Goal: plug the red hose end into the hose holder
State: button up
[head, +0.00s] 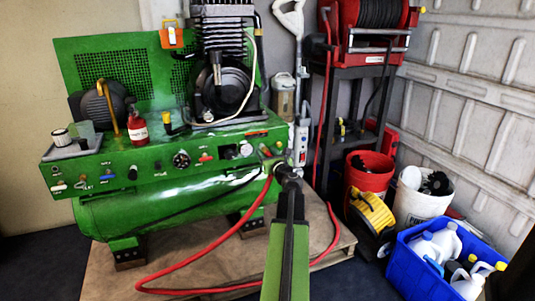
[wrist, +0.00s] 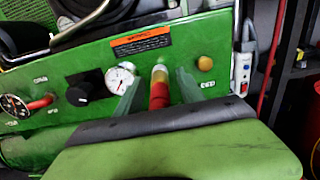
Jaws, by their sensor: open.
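The green compressor's front panel (head: 150,170) fills the middle of the head view. The red hose (head: 200,258) loops over the wooden base and rises to the panel's right end, behind my gripper (head: 279,166). In the wrist view, the red hose end (wrist: 159,95) stands between the two pale green fingers of my gripper (wrist: 158,88), with gaps beside it. My gripper is open around it. A brass-coloured piece (wrist: 159,73) sits at the top of the red part, against the panel. I cannot tell whether this is the hose holder or how far the end is seated.
A gauge (wrist: 121,77) and black knob (wrist: 86,88) are left of the fingers, a brass knob (wrist: 204,63) right. A red bucket (head: 369,172), yellow reel (head: 372,211), white bucket (head: 421,193) and blue crate (head: 405,262) stand at the right.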

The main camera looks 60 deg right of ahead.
jog(key=shift+c, duration=0.4)
grip_shut()
jog(key=shift+s, duration=0.15)
dwell(0.9)
jog(key=shift+v, duration=2.9)
notch_tip(320, 180, up, 5)
jog(key=p, duration=0.4)
jog(key=shift+f, duration=0.25)
